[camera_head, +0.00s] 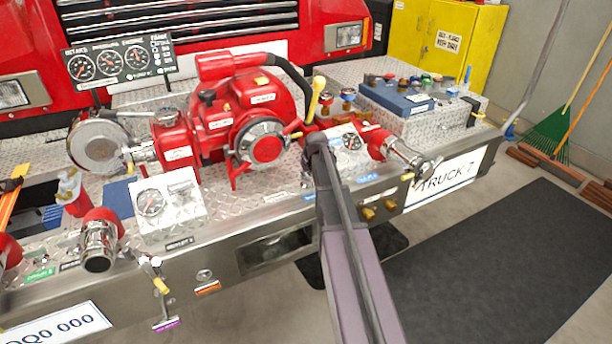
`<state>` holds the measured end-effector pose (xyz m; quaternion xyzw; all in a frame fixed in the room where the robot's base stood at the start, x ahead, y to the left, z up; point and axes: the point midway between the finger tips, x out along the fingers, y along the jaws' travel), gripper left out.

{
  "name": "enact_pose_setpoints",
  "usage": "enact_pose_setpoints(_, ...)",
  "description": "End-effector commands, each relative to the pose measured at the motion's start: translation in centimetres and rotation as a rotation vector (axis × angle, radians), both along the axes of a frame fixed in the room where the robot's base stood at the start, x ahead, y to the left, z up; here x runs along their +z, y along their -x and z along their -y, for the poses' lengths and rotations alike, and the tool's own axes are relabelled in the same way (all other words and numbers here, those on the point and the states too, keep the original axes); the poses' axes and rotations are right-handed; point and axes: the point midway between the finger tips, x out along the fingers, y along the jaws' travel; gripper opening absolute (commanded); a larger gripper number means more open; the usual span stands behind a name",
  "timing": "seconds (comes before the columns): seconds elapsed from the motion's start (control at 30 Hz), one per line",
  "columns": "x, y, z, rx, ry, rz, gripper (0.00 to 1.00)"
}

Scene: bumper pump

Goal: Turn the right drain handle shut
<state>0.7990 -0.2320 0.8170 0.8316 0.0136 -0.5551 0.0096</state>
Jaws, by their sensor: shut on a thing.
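My arm rises from the bottom centre to its dark far end near the red pump. My gripper does not show; the arm seems to hide it. A yellow-handled lever (318,92) stands upright just beyond the arm's end.
The red pump (250,115) fills the middle of the tread-plate deck. A silver-capped right outlet (405,155) juts over the edge beside the TRUCK 7 plate (445,178). A blue case (395,98) lies at the back right. The dark floor mat (490,260) is clear.

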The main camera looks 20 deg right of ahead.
Motion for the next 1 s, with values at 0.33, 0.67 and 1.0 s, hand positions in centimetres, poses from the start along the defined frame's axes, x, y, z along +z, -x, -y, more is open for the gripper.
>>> enact_pose_setpoints(0.33,-0.03,0.05,-0.03,-0.073,-0.001,-0.002,0.0)
enact_pose_setpoints(0.67,-0.03,0.02,-0.06,-0.29,0.0,-0.002,0.0)
enact_pose_setpoints(1.0,-0.03,-0.02,-0.03,-0.599,-0.001,-0.001,0.0)
